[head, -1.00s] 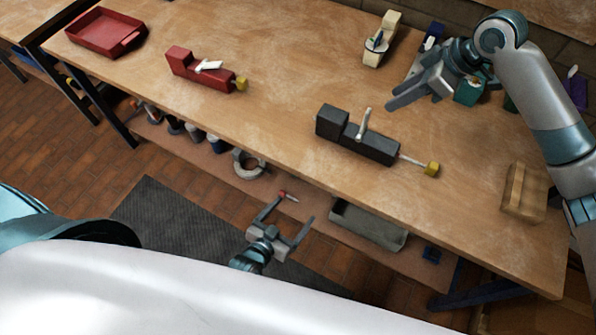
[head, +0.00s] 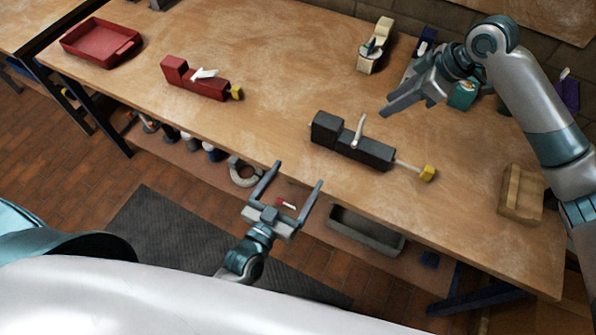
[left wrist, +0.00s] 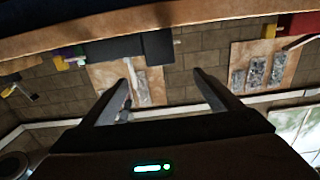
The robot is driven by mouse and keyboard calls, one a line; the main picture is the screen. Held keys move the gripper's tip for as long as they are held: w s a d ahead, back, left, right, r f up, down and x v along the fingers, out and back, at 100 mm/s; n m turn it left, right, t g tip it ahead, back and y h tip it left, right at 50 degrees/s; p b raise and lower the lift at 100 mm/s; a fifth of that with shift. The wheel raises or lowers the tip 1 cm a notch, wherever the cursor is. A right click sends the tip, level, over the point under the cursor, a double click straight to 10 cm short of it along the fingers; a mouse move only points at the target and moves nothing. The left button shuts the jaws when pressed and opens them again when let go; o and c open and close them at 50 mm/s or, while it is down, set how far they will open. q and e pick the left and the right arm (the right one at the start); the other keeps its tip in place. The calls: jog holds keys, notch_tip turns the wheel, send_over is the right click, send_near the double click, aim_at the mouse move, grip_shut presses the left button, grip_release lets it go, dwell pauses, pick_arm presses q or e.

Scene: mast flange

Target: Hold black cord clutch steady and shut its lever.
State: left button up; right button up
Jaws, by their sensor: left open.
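The black cord clutch (head: 350,142) lies on the workbench near its front edge. Its pale lever (head: 358,131) stands up from the body, and a rod with a yellow end (head: 427,173) sticks out to the right. My left gripper (head: 296,173) is open and empty, in front of the bench edge, left of and apart from the black clutch. In the left wrist view its two fingers (left wrist: 160,80) are spread, with a dark block, likely the black clutch (left wrist: 130,46), beyond them. My right gripper (head: 405,98) hovers behind the black clutch, apart from it; its finger gap is unclear.
A red clutch (head: 195,79) with a pale lever lies left, near a red tray (head: 100,42). A cream clutch (head: 374,48) stands at the back. A wooden block (head: 520,194) is at the right. A shelf below holds a grey bin (head: 365,230).

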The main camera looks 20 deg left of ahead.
pick_arm(q)
jog(key=shift+w, duration=0.1)
jog(key=x, duration=1.7)
jog(key=shift+w, duration=0.1)
jog(key=c, duration=1.3)
jog(key=shift+c, duration=0.7)
pick_arm(e)
jog(key=shift+o, duration=1.2)
jog(key=g+h, duration=0.1)
jog(key=h, duration=0.4)
send_over(364, 117)
notch_tip(364, 117, down, 2)
jog(key=shift+a+h, duration=0.1)
jog(key=shift+h, duration=0.2)
